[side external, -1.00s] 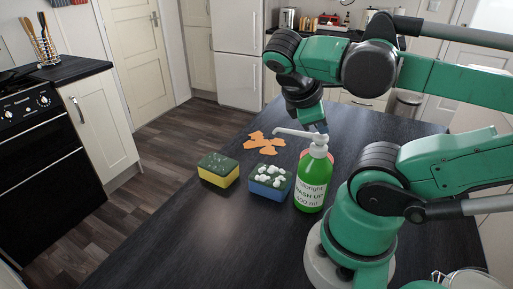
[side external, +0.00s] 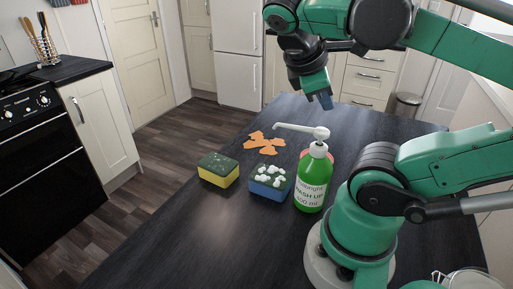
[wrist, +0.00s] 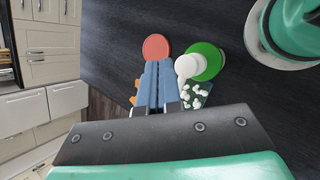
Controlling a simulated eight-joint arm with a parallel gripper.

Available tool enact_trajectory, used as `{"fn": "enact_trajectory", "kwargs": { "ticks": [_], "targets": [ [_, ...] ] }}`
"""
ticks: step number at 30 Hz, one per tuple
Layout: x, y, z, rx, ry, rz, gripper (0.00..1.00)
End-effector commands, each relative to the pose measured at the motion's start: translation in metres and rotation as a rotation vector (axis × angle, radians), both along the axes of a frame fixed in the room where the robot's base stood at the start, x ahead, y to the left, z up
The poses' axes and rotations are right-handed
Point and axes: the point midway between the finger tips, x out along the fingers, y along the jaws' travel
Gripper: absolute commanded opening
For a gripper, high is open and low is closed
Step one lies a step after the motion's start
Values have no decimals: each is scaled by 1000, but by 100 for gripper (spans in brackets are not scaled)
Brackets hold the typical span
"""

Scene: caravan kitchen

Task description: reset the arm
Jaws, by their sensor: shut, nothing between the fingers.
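My gripper (side external: 324,101) is shut and empty, raised above the dark table (side external: 226,236) beyond the soap bottle. Its blue-grey fingers lie together in the wrist view (wrist: 157,84). The green soap bottle (side external: 309,189) with a white pump stands upright on the table near my base, and its top shows right of the fingers in the wrist view (wrist: 207,60). A blue sponge (side external: 270,188) with white foam blobs on its dark top lies left of the bottle. A yellow sponge (side external: 218,175) with a dark green top lies further left.
Orange flat pieces (side external: 265,143) lie on the table behind the sponges. A reddish round disc (wrist: 156,47) lies near the bottle, mostly hidden behind it in the side view. The table's front left is clear. A black stove (side external: 45,165) stands apart at left.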

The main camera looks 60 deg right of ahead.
Motion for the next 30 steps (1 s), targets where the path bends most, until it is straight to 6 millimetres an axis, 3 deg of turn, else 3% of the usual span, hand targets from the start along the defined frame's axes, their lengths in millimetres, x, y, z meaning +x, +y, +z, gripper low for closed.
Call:
{"fn": "enact_trajectory", "kwargs": {
  "ticks": [7, 24, 27, 30],
  "targets": [
    [0, 0, 21, 0, 0, 0, 0],
    [0, 0, 22, 0, 0, 0, 0],
    [6, 2, 16, 14, -30, 4, 0],
    [33, 13, -8, 82, -172, 19, 0]
  ]
}}
